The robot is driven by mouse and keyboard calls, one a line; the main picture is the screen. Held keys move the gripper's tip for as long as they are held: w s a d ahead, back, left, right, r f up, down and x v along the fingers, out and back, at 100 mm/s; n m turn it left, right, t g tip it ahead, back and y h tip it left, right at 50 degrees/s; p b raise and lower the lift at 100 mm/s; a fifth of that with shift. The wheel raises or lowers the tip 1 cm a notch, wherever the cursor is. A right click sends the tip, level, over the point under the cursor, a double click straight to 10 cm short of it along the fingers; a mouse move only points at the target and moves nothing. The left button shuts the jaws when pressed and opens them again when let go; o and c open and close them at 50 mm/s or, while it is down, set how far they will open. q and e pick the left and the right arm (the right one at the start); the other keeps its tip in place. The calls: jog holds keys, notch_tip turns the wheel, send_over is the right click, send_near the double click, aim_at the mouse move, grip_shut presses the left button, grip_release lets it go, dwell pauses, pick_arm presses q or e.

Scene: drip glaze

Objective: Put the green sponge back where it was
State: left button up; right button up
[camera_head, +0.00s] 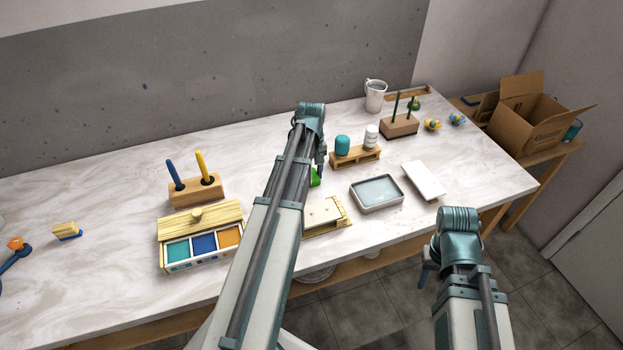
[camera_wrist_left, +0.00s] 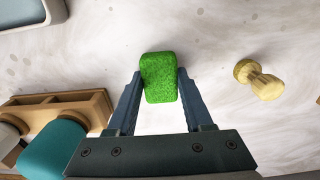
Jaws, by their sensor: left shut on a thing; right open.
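The green sponge (camera_wrist_left: 160,78) is held between the two fingers of my left gripper (camera_wrist_left: 157,88) in the left wrist view. In the head view a small green part of the sponge (camera_head: 315,177) shows beside my left arm, below my left gripper (camera_head: 320,166). It is over the middle of the table, left of the grey tray (camera_head: 377,208). I cannot tell whether it touches the tabletop. My right gripper (camera_head: 425,272) is open and empty in front of the table's front edge, partly hidden by its own wrist.
A wooden rack (camera_head: 356,160) holds a teal piece and a white bottle. A low wooden stand (camera_head: 330,222), a white slab (camera_head: 423,181) and a compartment box (camera_head: 200,265) are nearby. Clear tabletop lies at the back left.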

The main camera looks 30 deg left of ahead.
pick_arm(q)
jog(key=shift+r, duration=0.1)
jog(key=shift+f, duration=0.25)
jog(key=o, duration=1.2)
jog(key=shift+r, duration=0.1)
jog(key=shift+r, duration=0.15)
notch_tip(320, 180, up, 12)
jog(key=p, duration=1.2)
